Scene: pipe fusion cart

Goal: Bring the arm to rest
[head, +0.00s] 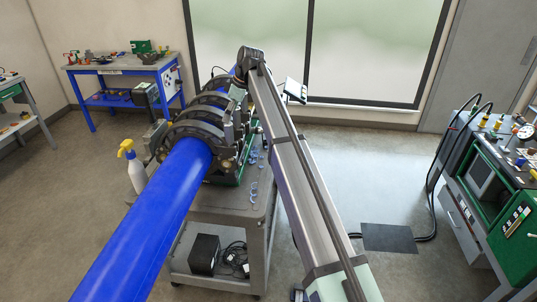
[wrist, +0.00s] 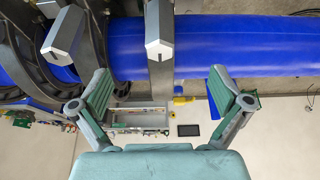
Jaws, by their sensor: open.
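My gripper (wrist: 158,80) is open, with its two green-padded fingers wide apart in the wrist view. Nothing is held between them. Beyond the fingers lie the blue pipe (wrist: 230,45) and a grey metal bar (wrist: 160,75) of the clamp frame. The gap between the fingers and these cannot be judged. In the head view my arm reaches from the lower right to beside the clamp rings (head: 200,125), which are around the blue pipe (head: 150,225). The gripper is hard to make out there.
The grey cart (head: 255,225) carries the clamp machine, with a spray bottle (head: 132,168) at its left. A blue workbench (head: 125,85) stands at the back left. A green hydraulic unit (head: 510,215) with hoses is at the right. Floor is clear between cart and window.

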